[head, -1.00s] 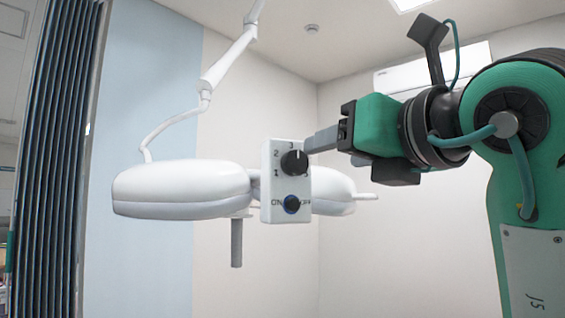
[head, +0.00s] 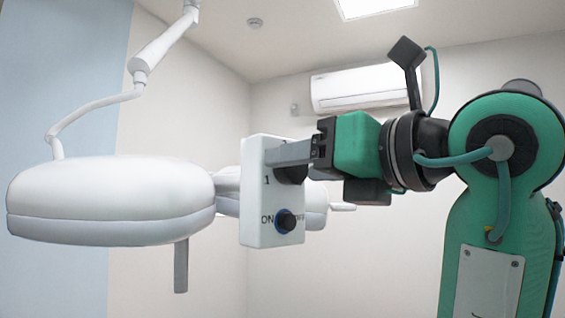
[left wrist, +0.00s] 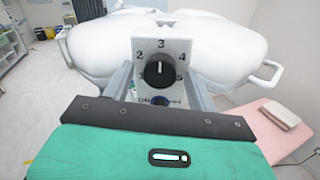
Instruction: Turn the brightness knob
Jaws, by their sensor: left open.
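A white control panel (head: 257,210) is fixed to the surgical lamp. Its brightness knob (head: 290,174) is black and partly hidden behind a grey finger of my left gripper (head: 275,154) in the head view. In the left wrist view the knob (left wrist: 160,72) is seen face-on, its white mark pointing up towards 3 on the dial. My left gripper (left wrist: 160,76) is open, with one finger on each side of the knob. I cannot tell whether either finger touches it. The on/off knob (head: 286,221) sits below. My right gripper is not in view.
The big white lamp head (head: 110,198) spreads left of the panel and hangs from a jointed ceiling arm (head: 160,45). A wall air conditioner (head: 365,88) is behind. In the wrist view a pink bed (left wrist: 275,125) with a folded towel (left wrist: 281,115) lies lower right.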

